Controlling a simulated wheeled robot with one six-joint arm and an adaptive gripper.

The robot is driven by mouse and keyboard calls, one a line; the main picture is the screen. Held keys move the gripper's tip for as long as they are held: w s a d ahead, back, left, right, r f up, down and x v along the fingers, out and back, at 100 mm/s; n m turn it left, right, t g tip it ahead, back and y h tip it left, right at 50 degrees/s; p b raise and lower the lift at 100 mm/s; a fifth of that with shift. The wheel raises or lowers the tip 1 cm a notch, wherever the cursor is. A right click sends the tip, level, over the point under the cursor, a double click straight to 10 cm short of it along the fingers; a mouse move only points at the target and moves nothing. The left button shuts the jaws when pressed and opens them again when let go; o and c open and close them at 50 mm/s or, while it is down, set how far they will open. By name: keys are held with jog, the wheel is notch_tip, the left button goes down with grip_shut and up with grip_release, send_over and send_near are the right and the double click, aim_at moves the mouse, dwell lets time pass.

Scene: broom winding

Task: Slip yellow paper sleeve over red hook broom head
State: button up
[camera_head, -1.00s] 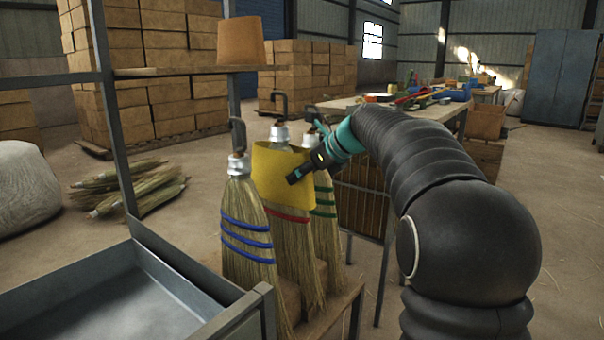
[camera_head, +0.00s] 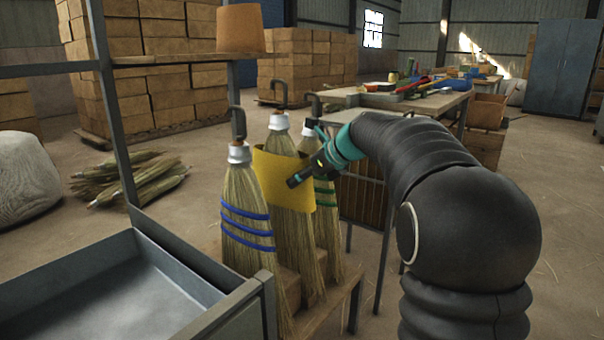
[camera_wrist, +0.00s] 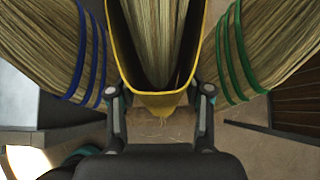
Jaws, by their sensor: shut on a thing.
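The yellow paper sleeve (camera_head: 280,180) is around the middle broom (camera_head: 296,232), below its silver cap (camera_head: 279,122) and dark hook. The sleeve covers the place of this broom's red bands, so no red shows. My gripper (camera_head: 300,179) is shut on the sleeve's near right side. In the wrist view, the sleeve (camera_wrist: 160,103) forms a pointed open rim around the straw (camera_wrist: 158,40), with my gripper's fingers (camera_wrist: 160,95) on either side of its near end. There is a gap between the straw and the near rim.
A blue-banded broom (camera_head: 243,200) stands close on the left and a green-banded broom (camera_head: 326,205) close on the right, on a wooden stand (camera_head: 340,300). A metal tray (camera_head: 120,290) lies at front left. A shelf with an orange-brown sleeve (camera_head: 240,28) stands behind left.

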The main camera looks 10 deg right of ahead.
aim_at(302, 206)
jog(key=shift+f, duration=3.3)
jog(key=shift+f, duration=0.8)
jog(key=o, duration=1)
